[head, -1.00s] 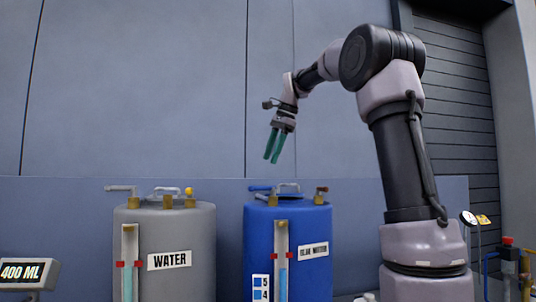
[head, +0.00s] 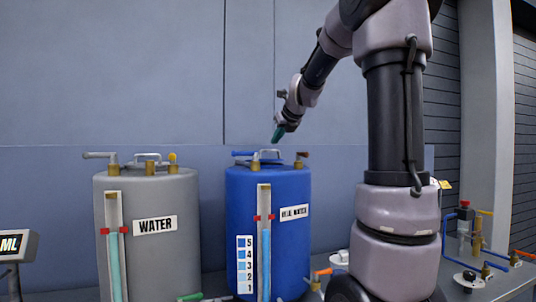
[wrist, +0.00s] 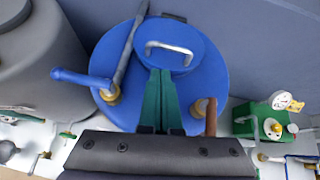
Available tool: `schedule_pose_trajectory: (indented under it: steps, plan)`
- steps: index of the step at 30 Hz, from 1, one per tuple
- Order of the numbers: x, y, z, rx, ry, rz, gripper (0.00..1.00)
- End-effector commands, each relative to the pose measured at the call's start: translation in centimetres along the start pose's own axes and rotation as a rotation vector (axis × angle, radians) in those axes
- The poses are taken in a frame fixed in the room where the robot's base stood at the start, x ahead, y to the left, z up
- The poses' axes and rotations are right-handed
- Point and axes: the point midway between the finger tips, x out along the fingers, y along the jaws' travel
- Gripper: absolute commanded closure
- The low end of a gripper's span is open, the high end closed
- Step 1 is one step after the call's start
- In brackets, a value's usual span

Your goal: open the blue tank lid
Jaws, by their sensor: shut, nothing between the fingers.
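The blue tank (head: 270,220) stands right of the grey water tank in the head view. Its round blue lid (wrist: 185,48) carries a pale metal handle (wrist: 170,52) in the wrist view; the lid looks closed. The handle also shows on top of the tank in the head view (head: 268,152). A blue lever (wrist: 82,80) and a brown-handled valve (wrist: 208,115) sit on the tank top. My gripper (wrist: 160,72) has green fingers, shut and empty, just short of the handle in the wrist picture. In the head view my gripper (head: 278,135) is above the tank top; contact cannot be told.
The grey water tank (head: 150,230) stands close on the left. A grey pipe (wrist: 130,45) crosses beside the lid. A green box with a gauge (wrist: 262,120) is at right in the wrist view. A wall rises behind the tanks.

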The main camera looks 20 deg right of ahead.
Motion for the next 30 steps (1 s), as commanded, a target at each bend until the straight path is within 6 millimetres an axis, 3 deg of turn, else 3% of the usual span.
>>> schedule_pose_trajectory:
  steps: [7,21,30]
  plan:
    - [0.6,-1.7,-0.6,0.148,-0.044,-0.053,1.0]
    - [8.3,-2.1,-0.3,0.144,-0.042,-0.052,1.0]
    - [9.8,-2.2,-0.2,0.142,-0.044,-0.052,1.0]
